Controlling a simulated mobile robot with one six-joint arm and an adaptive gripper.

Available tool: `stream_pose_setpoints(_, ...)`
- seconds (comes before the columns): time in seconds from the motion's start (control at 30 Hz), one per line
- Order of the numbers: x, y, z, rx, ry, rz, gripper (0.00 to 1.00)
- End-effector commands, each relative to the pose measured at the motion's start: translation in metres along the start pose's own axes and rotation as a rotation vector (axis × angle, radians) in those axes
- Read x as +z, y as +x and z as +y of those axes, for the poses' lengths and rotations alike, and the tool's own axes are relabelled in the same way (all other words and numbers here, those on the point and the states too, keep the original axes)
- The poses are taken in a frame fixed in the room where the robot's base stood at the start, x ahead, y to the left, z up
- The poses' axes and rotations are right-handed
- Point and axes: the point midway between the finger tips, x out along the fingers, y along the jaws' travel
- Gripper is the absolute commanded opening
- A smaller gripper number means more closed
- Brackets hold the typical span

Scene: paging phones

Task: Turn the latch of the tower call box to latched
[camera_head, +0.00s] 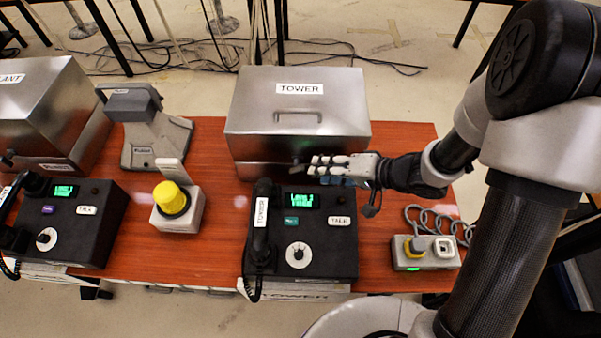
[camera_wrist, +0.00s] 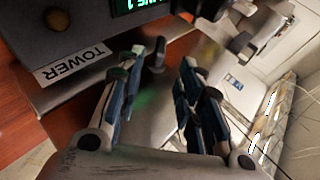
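The tower call box (camera_head: 250,128) is a brushed metal box with a closed lid and a TOWER label, at the middle back of the table. Its latch (camera_head: 297,163) is a small dark knob low on the front face, partly hidden by my gripper in the head view. My gripper (camera_head: 314,166) is at the box's front, just right of the latch. In the wrist view, my gripper (camera_wrist: 163,60) has its fingers apart, with the dark latch (camera_wrist: 155,56) between them, nearer the left finger. I see a gap on both sides. I cannot tell the latch's exact angle.
A black desk phone (camera_head: 330,235) with a green display stands close in front of the box. A yellow button on a grey base (camera_head: 172,200) is to the left. A small grey control box with a coiled cord (camera_head: 424,255) is to the right. Another metal box (camera_head: 55,105) stands far left.

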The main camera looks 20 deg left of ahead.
Motion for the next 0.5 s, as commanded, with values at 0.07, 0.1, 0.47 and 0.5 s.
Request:
stream_pose_setpoints(0.07,0.002,0.022,0.003,-0.001,-0.002,-0.005,0.33)
stream_pose_setpoints(0.1,0.002,0.030,0.003,-0.002,-0.003,-0.005,0.33)
stream_pose_setpoints(0.47,0.001,0.084,0.001,0.000,-0.001,0.000,0.33)
stream_pose_setpoints(0.5,0.000,0.086,0.001,0.000,0.000,0.001,0.33)
